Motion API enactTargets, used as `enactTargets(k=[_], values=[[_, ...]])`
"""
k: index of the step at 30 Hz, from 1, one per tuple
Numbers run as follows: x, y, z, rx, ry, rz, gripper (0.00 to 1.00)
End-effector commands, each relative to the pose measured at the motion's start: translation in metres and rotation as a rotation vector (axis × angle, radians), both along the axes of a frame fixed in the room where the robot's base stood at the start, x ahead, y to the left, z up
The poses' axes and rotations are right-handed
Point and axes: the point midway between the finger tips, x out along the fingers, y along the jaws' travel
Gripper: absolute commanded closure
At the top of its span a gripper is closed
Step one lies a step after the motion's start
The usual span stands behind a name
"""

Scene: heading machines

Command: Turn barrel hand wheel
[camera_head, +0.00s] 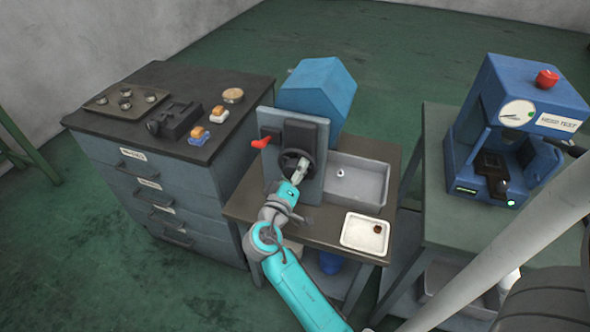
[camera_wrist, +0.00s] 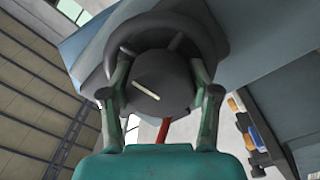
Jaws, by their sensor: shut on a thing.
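The barrel hand wheel (camera_head: 289,158) is a black round wheel on the front panel of the blue machine (camera_head: 318,85). It fills the upper middle of the wrist view, with its dark rim (camera_wrist: 208,30) and a round hub (camera_wrist: 158,88) that bears a pale line mark. The line slants slightly down to the right. My gripper (camera_head: 301,172) is at the wheel's front. In the wrist view its two fingers (camera_wrist: 160,85) stand on either side of the hub and are shut on it. The contact behind the fingertips is partly hidden.
A red lever (camera_head: 261,143) sticks out left of the wheel. A grey bin (camera_head: 357,185) and a white tray (camera_head: 365,234) lie to the right on the bench. A drawer cabinet (camera_head: 165,190) stands left, and a blue tester (camera_head: 515,130) stands on the right table.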

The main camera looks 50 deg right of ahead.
Motion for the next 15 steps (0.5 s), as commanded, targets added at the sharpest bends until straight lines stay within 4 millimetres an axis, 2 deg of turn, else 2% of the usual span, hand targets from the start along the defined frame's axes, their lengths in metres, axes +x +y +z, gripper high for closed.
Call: enactTargets(k=[12, 13, 15], values=[[-0.0001, -0.0001, -0.0010, 0.004, -0.004, -0.001, 0.74], [-0.0001, -0.0001, -0.0010, 0.004, -0.004, -0.001, 0.34], [-0.0001, -0.0001, -0.0009, 0.004, -0.004, -0.001, 0.17]])
